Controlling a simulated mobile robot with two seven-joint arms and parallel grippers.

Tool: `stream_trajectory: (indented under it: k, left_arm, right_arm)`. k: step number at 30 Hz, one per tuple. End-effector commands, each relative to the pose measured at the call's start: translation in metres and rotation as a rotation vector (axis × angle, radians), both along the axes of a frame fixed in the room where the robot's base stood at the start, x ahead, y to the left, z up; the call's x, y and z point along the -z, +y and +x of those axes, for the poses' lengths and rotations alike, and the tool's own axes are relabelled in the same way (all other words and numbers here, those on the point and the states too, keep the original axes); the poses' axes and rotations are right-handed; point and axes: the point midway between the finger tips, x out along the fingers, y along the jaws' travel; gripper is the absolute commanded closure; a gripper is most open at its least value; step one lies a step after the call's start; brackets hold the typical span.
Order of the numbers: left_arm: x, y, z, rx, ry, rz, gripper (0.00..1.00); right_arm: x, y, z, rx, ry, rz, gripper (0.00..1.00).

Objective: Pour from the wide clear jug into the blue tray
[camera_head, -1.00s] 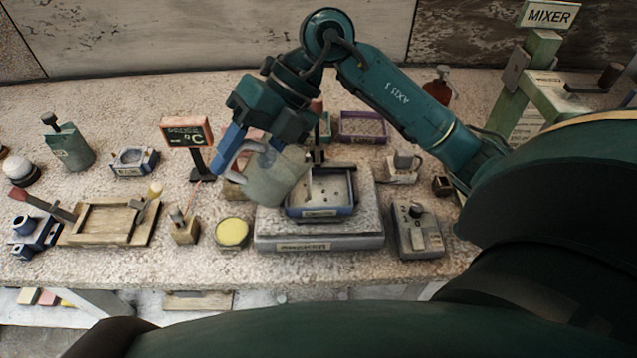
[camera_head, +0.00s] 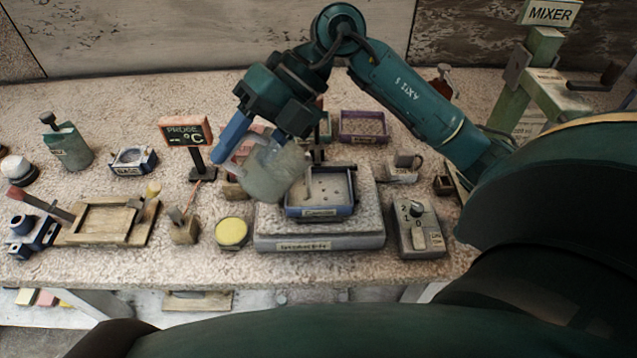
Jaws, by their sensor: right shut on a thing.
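The wide clear jug (camera_head: 273,175) is tilted to the right, its mouth over the left part of the blue tray (camera_head: 320,212). My right gripper (camera_head: 240,150) is shut on the jug at its handle side, left of the tray. The tray sits on a grey block (camera_head: 372,228); its floor looks pale grey with several dark dots. A narrow pale shape shows by the jug's mouth inside the tray; I cannot tell whether it is a stream. My left gripper is not in view.
A dark post (camera_head: 317,150) stands right behind the tray. A purple tray (camera_head: 363,127) lies farther back. A yellow-topped round dish (camera_head: 232,232) is left of the block, a grey dial box (camera_head: 420,230) right of it. A probe sign (camera_head: 186,132) stands back left.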

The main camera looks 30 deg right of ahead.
Motion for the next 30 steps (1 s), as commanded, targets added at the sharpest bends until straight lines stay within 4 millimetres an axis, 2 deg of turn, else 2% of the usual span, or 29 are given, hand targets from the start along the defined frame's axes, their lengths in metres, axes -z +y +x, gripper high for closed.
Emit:
stream_trajectory:
  k: [30]
  left_arm:
    - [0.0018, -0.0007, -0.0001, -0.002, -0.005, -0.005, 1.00]
  right_arm:
    - [-0.0052, -0.0028, 0.0003, 0.000, -0.002, 0.046, 0.95]
